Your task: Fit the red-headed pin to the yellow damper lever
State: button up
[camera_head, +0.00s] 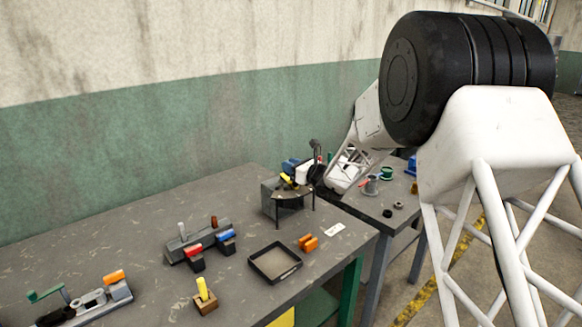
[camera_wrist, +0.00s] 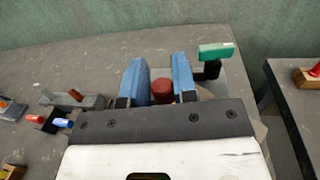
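My gripper (camera_wrist: 160,75) has blue fingers, one on each side of the red head of the red-headed pin (camera_wrist: 162,90), and looks shut on it. The pin's shaft is hidden behind my gripper's body. In the head view my gripper (camera_head: 298,168) is small and partly blocked, at the grey box on legs (camera_head: 270,197). A yellow lever (camera_head: 287,179) shows at the top of this box, close to my gripper. In the wrist view a green handle on a black arm (camera_wrist: 215,52) is just right of the fingers; the yellow lever is not clear there.
A black tray (camera_head: 275,263) and orange parts (camera_head: 308,242) lie in front of the box. A grey fixture with red and blue handles (camera_head: 198,241) is to the left. A yellow piece stands on a wooden block (camera_head: 203,296). A second table (camera_head: 388,222) stands right.

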jog(key=o, duration=0.4)
jog(key=shift+d, duration=0.1)
jog(key=shift+v, duration=3.85)
jog(key=shift+s, duration=0.1)
jog(key=s+d+r+n+g+h, duration=0.1)
jog(key=s+r+n+g, duration=0.3)
jog(key=s, duration=0.5)
jog(key=s+d+r+n+g+h, duration=0.1)
jog(key=s+n+h, duration=0.1)
jog(key=s+n, duration=0.5)
jog(key=s+d+r+n+g+h, duration=0.1)
jog(key=s+r+n+g, duration=0.2)
jog(key=s, duration=0.8)
jog(key=s+d+f+n+h, duration=0.1)
jog(key=s+d+n+h, duration=0.2)
jog(key=s, duration=0.6)
jog(key=s+d+f+n+h, duration=0.1)
jog(key=s+d+n+h, duration=0.3)
jog(key=s+d, duration=0.3)
jog(key=s+d+n+h, duration=0.3)
jog(key=s+d+n, duration=0.1)
jog(key=s, duration=0.8)
jog(key=shift+s+d+f+h, duration=0.15)
jog(key=shift+d+f, duration=0.05)
jog(key=shift+d, duration=0.15)
jog(key=shift+s+d+f+h, duration=0.15)
jog(key=shift+s+d+f, duration=0.05)
jog(key=shift+d, duration=0.1)
